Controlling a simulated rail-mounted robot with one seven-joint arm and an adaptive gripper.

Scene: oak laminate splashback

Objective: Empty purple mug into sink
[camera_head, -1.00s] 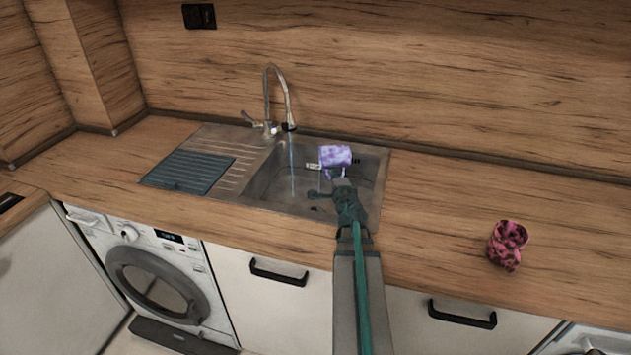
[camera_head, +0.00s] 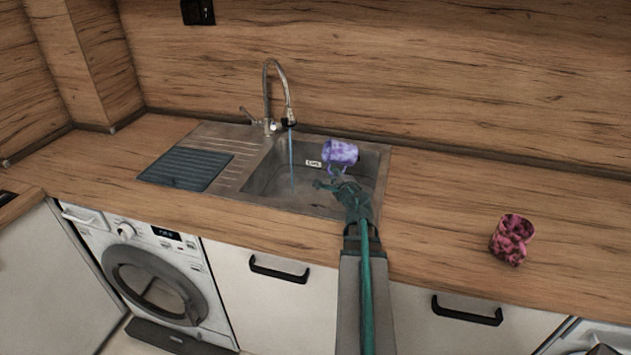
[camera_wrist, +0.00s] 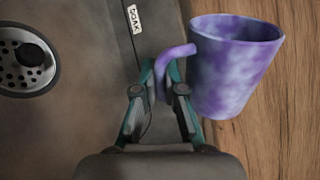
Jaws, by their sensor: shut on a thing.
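The purple mug (camera_head: 341,152) is mottled purple and white and is held over the right part of the sink (camera_head: 268,187). It lies tipped on its side in the head view. My gripper (camera_head: 338,178) is shut on the mug's handle, just below the mug. In the wrist view my gripper (camera_wrist: 162,75) pinches the handle, and the mug (camera_wrist: 228,65) hangs to the right of the fingers. The sink drain (camera_wrist: 26,62) shows at the left of the wrist view.
The tap (camera_head: 278,95) runs a thin stream of water into the sink's left part. A ribbed dark mat (camera_head: 186,169) lies on the drainer. A pink and black mug (camera_head: 511,239) stands on the counter at right. The counter between it and the sink is clear.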

